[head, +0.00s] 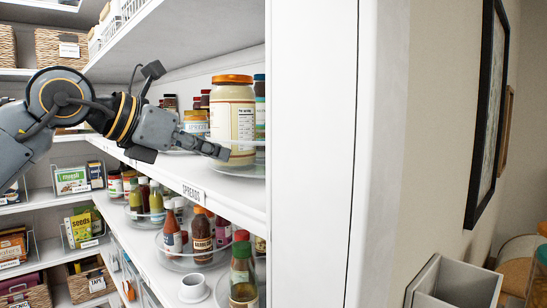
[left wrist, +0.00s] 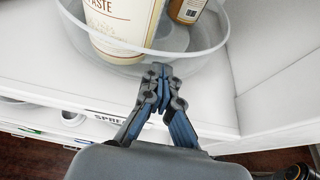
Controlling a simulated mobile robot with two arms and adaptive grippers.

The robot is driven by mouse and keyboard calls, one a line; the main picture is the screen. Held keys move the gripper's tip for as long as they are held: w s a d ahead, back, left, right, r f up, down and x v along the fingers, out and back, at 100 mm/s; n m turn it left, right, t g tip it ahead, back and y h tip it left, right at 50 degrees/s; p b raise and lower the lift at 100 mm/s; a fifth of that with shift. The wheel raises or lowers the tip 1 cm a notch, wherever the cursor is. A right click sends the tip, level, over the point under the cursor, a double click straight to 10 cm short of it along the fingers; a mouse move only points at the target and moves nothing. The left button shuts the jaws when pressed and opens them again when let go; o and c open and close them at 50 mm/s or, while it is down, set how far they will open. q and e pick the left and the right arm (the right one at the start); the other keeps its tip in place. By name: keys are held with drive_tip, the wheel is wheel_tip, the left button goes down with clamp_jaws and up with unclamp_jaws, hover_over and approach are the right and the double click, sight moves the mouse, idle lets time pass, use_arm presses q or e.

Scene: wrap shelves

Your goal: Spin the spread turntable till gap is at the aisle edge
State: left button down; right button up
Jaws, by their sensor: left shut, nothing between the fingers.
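The spread turntable (head: 244,172) is a clear, rimmed round tray on the shelf marked SPREADS (head: 193,193). A large jar with an orange lid (head: 232,112) stands on it near the aisle edge. In the left wrist view the turntable's rim (left wrist: 215,45) shows with the pale jar (left wrist: 115,25) and a smaller brown jar (left wrist: 187,9). My left gripper (head: 224,154) is shut and empty, its fingertips (left wrist: 160,72) at the rim's aisle side, in front of the jar. I cannot tell whether they touch the rim. The gap is not clearly seen. My right gripper is not in view.
A white upright panel (head: 313,150) closes the shelf on the right. Another turntable (head: 185,258) with sauce bottles sits on the shelf below. More jars (head: 195,122) stand farther back on the spread shelf. A bare strip of shelf (left wrist: 45,75) lies along the front edge.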

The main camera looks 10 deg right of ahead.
use_arm(q)
drive_tip(key=shift+w+a+r+p, duration=0.1)
drive_tip(key=shift+w+a+p, duration=0.2)
drive_tip(key=shift+w+a, duration=0.5)
drive_tip(key=shift+w, duration=0.05)
drive_tip(key=shift+w+a+p, duration=0.4)
drive_tip(key=shift+w+p, duration=0.25)
drive_tip(key=shift+w+a, duration=0.2)
drive_tip(key=shift+w, duration=0.15)
